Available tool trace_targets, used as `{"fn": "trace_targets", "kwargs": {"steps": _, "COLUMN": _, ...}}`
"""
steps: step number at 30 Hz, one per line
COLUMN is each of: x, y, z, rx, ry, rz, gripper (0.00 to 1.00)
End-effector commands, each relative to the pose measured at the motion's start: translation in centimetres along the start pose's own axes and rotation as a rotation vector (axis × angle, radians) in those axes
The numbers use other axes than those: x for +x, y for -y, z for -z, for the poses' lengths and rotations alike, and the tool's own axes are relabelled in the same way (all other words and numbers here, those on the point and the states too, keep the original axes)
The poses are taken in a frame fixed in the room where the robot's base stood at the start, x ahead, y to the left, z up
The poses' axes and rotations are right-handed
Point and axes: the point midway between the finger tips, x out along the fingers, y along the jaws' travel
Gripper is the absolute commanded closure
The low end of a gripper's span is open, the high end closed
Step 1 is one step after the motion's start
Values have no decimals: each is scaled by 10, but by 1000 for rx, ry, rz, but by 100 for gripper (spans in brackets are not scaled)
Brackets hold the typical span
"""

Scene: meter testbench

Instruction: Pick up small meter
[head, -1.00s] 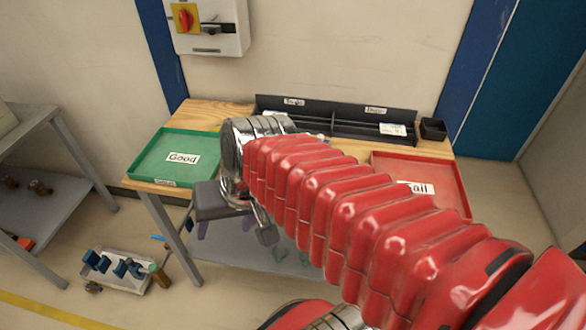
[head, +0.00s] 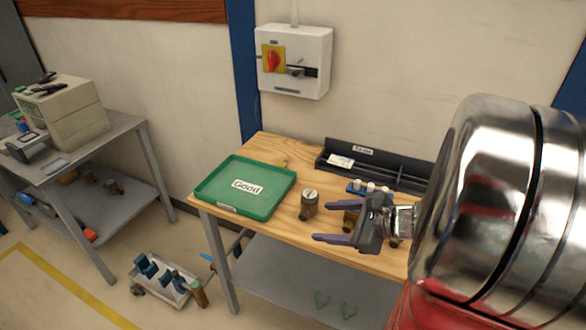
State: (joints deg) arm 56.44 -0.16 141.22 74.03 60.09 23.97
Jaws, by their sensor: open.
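A small brass-coloured meter (head: 309,205) with a pale round top stands upright on the wooden table (head: 265,225), just right of the green tray. A second brass-coloured body (head: 350,218) shows partly behind my gripper, mostly hidden. I cannot tell which of these is the small meter of the task. My gripper (head: 321,222) is open and empty, with its two purple fingers pointing left. In the picture it lies just right of and below the first meter. No contact shows, and its height above the table is unclear.
The green "Good" tray (head: 215,194) is empty at the table's left. A black divided bin (head: 405,176) stands at the back. A blue holder (head: 355,187) with several white-topped pieces lies before it. A switch box (head: 294,60) hangs on the wall. My arm hides the table's right side.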

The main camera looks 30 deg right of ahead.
Motion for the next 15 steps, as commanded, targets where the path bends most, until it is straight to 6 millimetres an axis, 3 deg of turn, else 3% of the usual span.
{"fn": "trace_targets", "kwargs": {"steps": 3, "x": -16, "y": 32, "z": 36, "rx": 215, "ry": 29, "rz": 136, "gripper": 40}}
{"fn": "trace_targets", "kwargs": {"steps": 9, "x": -46, "y": 69, "z": 87, "rx": 481, "ry": 81, "rz": 328, "gripper": 40}}
{"fn": "trace_targets", "kwargs": {"steps": 15, "x": -59, "y": 80, "z": 105, "rx": 569, "ry": 102, "rz": 399, "gripper": 40}}
